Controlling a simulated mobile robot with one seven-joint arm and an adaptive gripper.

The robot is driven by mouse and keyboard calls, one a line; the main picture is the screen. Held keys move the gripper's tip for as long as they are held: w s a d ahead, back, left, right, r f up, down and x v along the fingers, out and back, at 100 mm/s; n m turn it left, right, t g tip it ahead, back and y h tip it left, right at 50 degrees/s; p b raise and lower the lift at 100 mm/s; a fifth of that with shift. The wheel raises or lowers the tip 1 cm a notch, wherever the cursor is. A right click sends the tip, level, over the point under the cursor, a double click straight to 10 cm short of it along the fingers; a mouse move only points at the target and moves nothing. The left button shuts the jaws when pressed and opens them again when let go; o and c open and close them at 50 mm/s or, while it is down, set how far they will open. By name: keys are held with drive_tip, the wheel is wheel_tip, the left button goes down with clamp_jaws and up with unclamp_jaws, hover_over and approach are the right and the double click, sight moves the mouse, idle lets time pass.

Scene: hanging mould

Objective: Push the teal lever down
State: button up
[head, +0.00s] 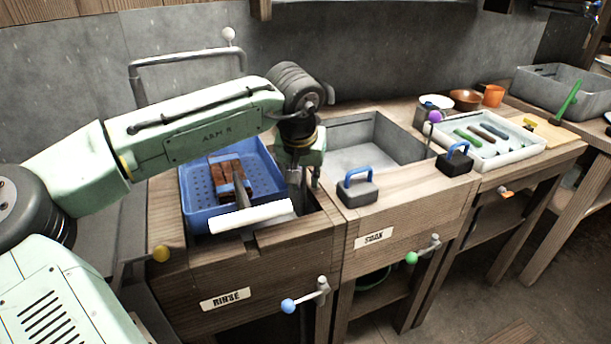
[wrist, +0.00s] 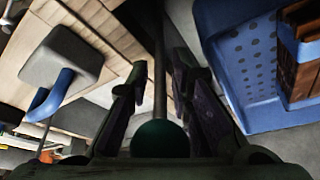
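In the wrist view a dark teal ball (wrist: 160,138) sits at the end of a grey rod (wrist: 160,75), which I take as the teal lever. My gripper (wrist: 158,82) has one finger on each side of the rod, with gaps showing, so it is open around the lever and not clamped on it. In the head view my gripper (head: 303,180) points down between the blue basket and the grey sink; the teal ball is hidden there behind my gripper and wrist. I cannot tell whether the gripper touches the ball.
A blue basket (head: 195,190) with a brown block stands left of my gripper, with a white bar (head: 250,217) in front. A grey sink (head: 365,155) and a black block with a blue handle (head: 358,192) are to the right. Blue (head: 288,306) and green (head: 411,258) knobs are on the fronts.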

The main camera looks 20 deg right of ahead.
drive_tip(key=shift+o, duration=0.4)
drive_tip(key=shift+r, duration=0.1)
drive_tip(key=shift+r, duration=0.15)
drive_tip(key=v, duration=1.1)
drive_tip(key=shift+s+r, duration=0.15)
drive_tip(key=shift+r, duration=0.15)
drive_tip(key=shift+a, duration=0.1)
